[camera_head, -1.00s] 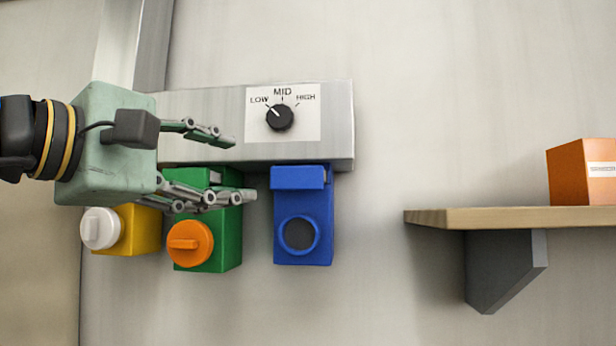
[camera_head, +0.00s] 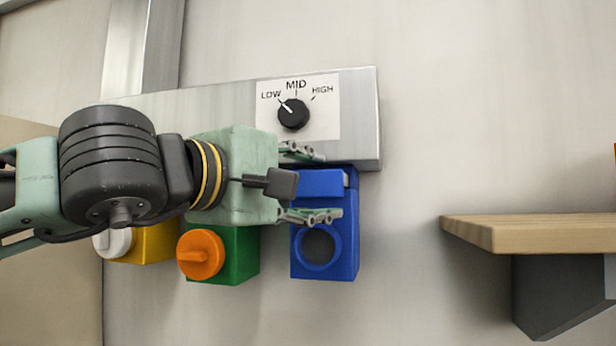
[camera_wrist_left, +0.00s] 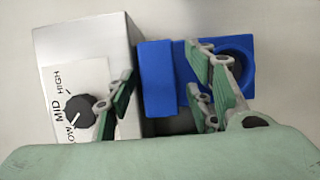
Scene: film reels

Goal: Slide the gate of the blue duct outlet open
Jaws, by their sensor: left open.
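The blue duct outlet (camera_head: 347,252) hangs below a grey metal duct on the wall. Its round port (camera_head: 318,245) shows a dark grey centre inside a blue ring. The gate, a raised blue block (camera_head: 322,183), sits at the outlet's top, just under the duct; it also shows in the left wrist view (camera_wrist_left: 157,78). My left gripper (camera_head: 316,184) is open, with one finger above the gate and the other below it, over the upper part of the port. In the left wrist view, the gate lies between the spread fingers (camera_wrist_left: 165,98); contact cannot be told. My right gripper is out of view.
The grey duct (camera_head: 362,120) carries a dial (camera_head: 293,113) marked LOW, MID, HIGH. Left of the blue outlet are a green box (camera_head: 240,258) with an orange knob (camera_head: 201,254) and a yellow box (camera_head: 157,243) with a white knob. A wooden shelf (camera_head: 545,230) juts out at right.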

